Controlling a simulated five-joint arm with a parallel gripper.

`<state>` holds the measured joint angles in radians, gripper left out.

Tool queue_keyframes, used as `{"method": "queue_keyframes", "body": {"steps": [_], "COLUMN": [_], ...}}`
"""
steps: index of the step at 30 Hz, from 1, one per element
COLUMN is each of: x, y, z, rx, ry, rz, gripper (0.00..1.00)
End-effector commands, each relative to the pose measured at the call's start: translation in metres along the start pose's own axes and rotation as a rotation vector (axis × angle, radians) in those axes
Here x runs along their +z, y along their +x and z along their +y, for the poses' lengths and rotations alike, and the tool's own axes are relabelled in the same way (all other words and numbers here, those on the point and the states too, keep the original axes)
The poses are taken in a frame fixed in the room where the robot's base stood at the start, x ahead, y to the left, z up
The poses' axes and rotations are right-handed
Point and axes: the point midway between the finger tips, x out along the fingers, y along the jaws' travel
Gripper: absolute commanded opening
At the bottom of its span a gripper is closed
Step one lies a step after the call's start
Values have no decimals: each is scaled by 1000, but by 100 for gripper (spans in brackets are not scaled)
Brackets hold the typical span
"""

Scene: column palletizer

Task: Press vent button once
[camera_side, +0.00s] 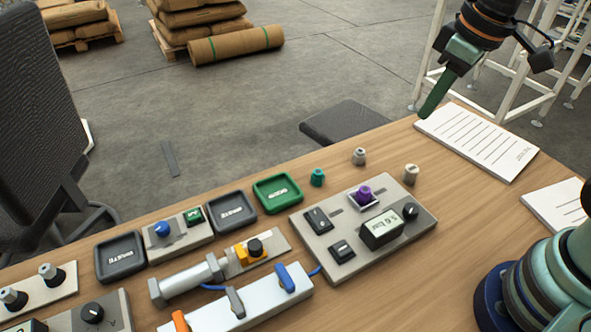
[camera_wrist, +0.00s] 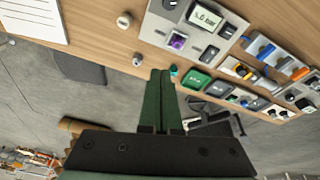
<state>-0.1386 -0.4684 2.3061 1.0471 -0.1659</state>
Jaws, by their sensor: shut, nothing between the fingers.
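No label reading "vent" is legible, so I cannot tell which control is the vent button. A grey panel (camera_side: 339,271) on the table carries a purple control (camera_side: 364,194), two dark switches, a pressure display (camera_side: 382,229) and a black knob (camera_side: 410,210). In the wrist view the panel shows at the top, with the purple control (camera_wrist: 178,41) and display (camera_wrist: 206,16). A smaller panel at left holds a blue domed button (camera_side: 162,228) and a green switch (camera_side: 193,216). My gripper (camera_side: 424,113) is shut and empty, raised near the far table edge, apart from the panels; its green fingers show in the wrist view (camera_wrist: 160,73).
Small loose knobs stand behind the panel: teal (camera_side: 317,178), grey (camera_side: 359,157) and pale (camera_side: 411,173). Several shallow trays, one green (camera_side: 278,206), line the far edge. A valve fitting and lever block (camera_side: 205,316) lie in front. Paper (camera_side: 480,140) lies at right.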

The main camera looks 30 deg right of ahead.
Motion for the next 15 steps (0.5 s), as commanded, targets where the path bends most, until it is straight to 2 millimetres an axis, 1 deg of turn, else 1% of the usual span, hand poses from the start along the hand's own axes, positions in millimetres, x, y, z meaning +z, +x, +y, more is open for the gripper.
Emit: {"method": "queue_keyframes", "body": {"steps": [1, 6, 15], "x": [-4, -12, -20], "y": [4, 16, 42], "z": [-8, -35, -85], "rx": [-15, -63, -154], "ry": [-57, -249, -585], "rz": [-46, -186, -430], "gripper": [0, 0, 0]}}
